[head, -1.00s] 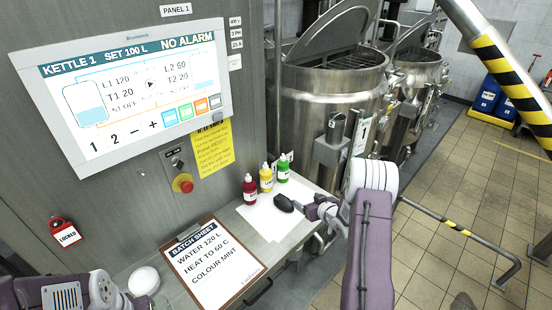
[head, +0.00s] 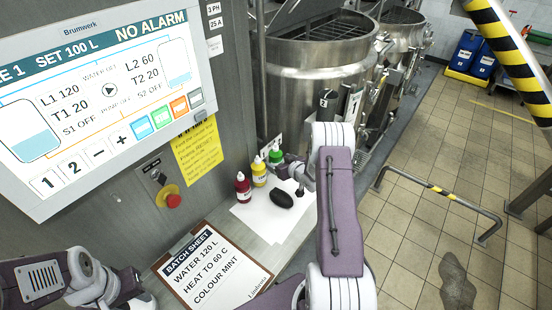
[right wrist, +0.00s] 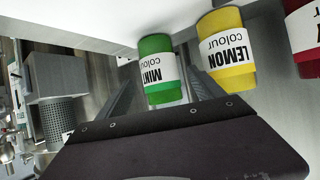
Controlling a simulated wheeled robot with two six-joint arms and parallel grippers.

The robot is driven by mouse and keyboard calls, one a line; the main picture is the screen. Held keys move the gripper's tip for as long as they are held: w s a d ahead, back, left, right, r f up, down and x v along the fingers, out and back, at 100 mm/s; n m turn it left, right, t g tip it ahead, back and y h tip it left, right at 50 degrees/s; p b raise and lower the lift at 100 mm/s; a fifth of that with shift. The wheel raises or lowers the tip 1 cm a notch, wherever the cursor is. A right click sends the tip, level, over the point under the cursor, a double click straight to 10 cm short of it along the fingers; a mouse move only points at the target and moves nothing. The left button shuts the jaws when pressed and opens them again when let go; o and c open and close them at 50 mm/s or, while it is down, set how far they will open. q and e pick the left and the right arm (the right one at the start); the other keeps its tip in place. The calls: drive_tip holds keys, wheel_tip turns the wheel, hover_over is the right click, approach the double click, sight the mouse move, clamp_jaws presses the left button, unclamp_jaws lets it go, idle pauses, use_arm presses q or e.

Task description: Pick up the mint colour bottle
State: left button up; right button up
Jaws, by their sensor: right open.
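The mint bottle (head: 276,156) is green with a white label. It stands on white paper on the shelf, at the far end of a row of bottles. In the right wrist view the mint bottle (right wrist: 157,72) lies between the two spread fingers of my right gripper (right wrist: 160,95), labelled "MINT colour". My right gripper (head: 285,162) is open at the bottle, partly covering its lower part in the head view. Contact cannot be made out. My left gripper (head: 135,293) is at the lower left, away from the bottles, and its fingers are unclear.
A yellow lemon bottle (head: 259,172) stands close beside the mint bottle, then a red bottle (head: 242,188). A batch sheet clipboard (head: 212,265) lies nearer. A steel kettle (head: 315,85) stands behind.

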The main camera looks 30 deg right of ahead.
sight(273, 158)
drive_tip(key=shift+x, duration=0.9)
drive_tip(key=p+x, duration=0.2)
drive_tip(key=x, duration=0.1)
drive_tip(key=shift+w+a+p, duration=0.1)
drive_tip(key=shift+w+p, duration=0.05)
drive_tip(key=shift+p, duration=0.15)
drive_tip(key=shift+w+f, duration=0.15)
drive_tip(key=shift+w, duration=0.1)
use_arm(q)
drive_tip(key=r, duration=0.2)
drive_tip(key=shift+w+r, duration=0.35)
drive_tip(key=shift+w, duration=0.05)
use_arm(e)
drive_tip(key=shift+w+f, duration=0.25)
drive_tip(key=shift+w, duration=0.05)
drive_tip(key=c, duration=0.9)
drive_tip(key=shift+r, duration=0.1)
clamp_jaws()
